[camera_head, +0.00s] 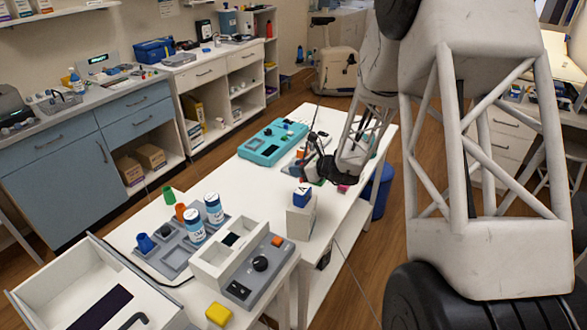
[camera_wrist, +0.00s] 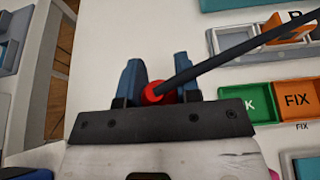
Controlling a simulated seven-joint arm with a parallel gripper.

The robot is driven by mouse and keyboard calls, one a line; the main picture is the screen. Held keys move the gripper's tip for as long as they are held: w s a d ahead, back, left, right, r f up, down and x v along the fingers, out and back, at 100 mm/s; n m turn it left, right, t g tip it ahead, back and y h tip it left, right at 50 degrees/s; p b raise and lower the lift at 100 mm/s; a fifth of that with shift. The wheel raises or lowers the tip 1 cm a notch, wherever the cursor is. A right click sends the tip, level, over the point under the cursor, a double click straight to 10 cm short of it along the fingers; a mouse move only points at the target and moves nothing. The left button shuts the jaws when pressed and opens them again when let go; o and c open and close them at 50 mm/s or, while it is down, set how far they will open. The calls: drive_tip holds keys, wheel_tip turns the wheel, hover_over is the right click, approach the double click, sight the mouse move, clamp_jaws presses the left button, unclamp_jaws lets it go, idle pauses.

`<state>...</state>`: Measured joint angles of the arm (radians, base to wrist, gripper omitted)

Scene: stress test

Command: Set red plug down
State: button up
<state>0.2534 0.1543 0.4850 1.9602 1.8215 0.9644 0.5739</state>
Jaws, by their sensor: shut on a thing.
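The red plug (camera_wrist: 154,94) shows in the wrist view between the two blue fingers of my gripper (camera_wrist: 156,64). A dark cable (camera_wrist: 226,56) runs from it to the upper right. My gripper is shut on the plug, and the fingers hide part of it. In the head view my gripper (camera_head: 318,167) is over the far part of the white table (camera_head: 322,222). The plug is too small and covered to make out there. I cannot tell whether the plug touches the table.
A white block with a blue-topped cube (camera_head: 302,198) stands nearer.

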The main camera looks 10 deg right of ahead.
drive_tip(key=shift+w, duration=0.1)
drive_tip(key=w, duration=0.5)
drive_tip(key=w+f, duration=0.1)
drive_tip(key=w, duration=0.4)
drive_tip(key=w+d, duration=0.1)
drive_tip(key=w, duration=0.5)
drive_tip(key=shift+f, duration=0.2)
drive_tip(key=shift+s, duration=0.1)
drive_tip(key=shift+f, duration=1.75)
drive_tip(key=shift+f, duration=0.15)
drive_tip(key=o, duration=0.9)
